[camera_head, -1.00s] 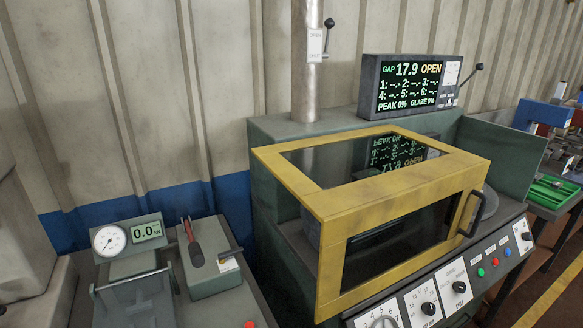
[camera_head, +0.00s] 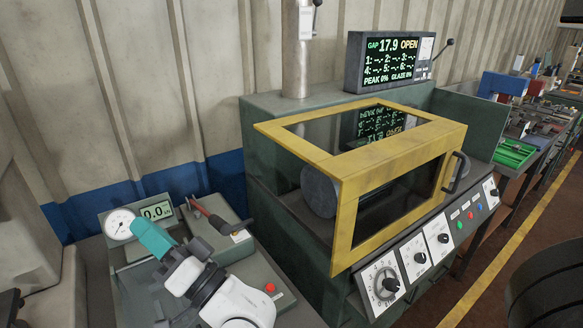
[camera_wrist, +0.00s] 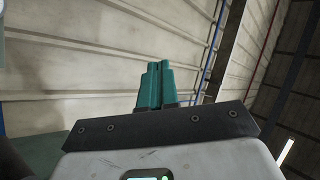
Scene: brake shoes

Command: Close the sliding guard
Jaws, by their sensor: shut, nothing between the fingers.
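The sliding guard (camera_head: 402,155) is a yellow frame with dark clear panels over the front of the green machine. A dark handle (camera_head: 456,173) stands on its right end. The display behind it reads GAP 17.9 OPEN. The guard's left end leaves a grey round part (camera_head: 319,190) uncovered. My gripper (camera_head: 142,228) has teal fingers and is at the lower left, in front of the small gauge bench, well left of the guard. Its fingers are shut and empty; the wrist view also shows them together (camera_wrist: 154,84), pointing at the wall.
A dial gauge (camera_head: 119,223) and a red-handled lever (camera_head: 213,219) are close to my gripper. A red button (camera_head: 269,287) is on that bench. The display box (camera_head: 402,61) sits on the machine. Knobs (camera_head: 386,283) line its front panel. A bench with a green tray (camera_head: 514,153) is to the right.

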